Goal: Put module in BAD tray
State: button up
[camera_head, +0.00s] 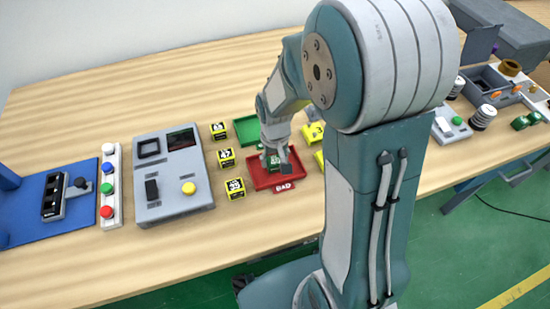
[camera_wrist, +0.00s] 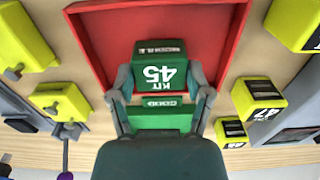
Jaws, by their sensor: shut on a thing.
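A green module marked KIT 45 (camera_wrist: 158,73) is held between the two fingers of my gripper (camera_wrist: 161,88) in the wrist view. In the head view my gripper (camera_head: 277,155) reaches down at the red tray (camera_head: 262,184), which has a BAD label in front.
A green tray (camera_head: 245,129) lies just behind the red one. Yellow modules stand close by on both sides, including one marked 47 (camera_head: 226,157). A grey tester box (camera_head: 172,172) stands to the left. My arm hides part of the table to the right.

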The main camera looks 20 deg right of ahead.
aim_at(275, 160)
jog(key=shift+f, duration=0.25)
jog(key=o, duration=1.1)
jog(key=shift+o, duration=0.2)
notch_tip(275, 160, up, 12)
jog(key=s+r+t, duration=0.5)
jog(key=s+r, duration=0.5)
jog(key=s, duration=0.4)
jog(key=shift+s+r+t, duration=0.15)
jog(key=shift+r+t, duration=0.05)
jog(key=shift+t, duration=0.1)
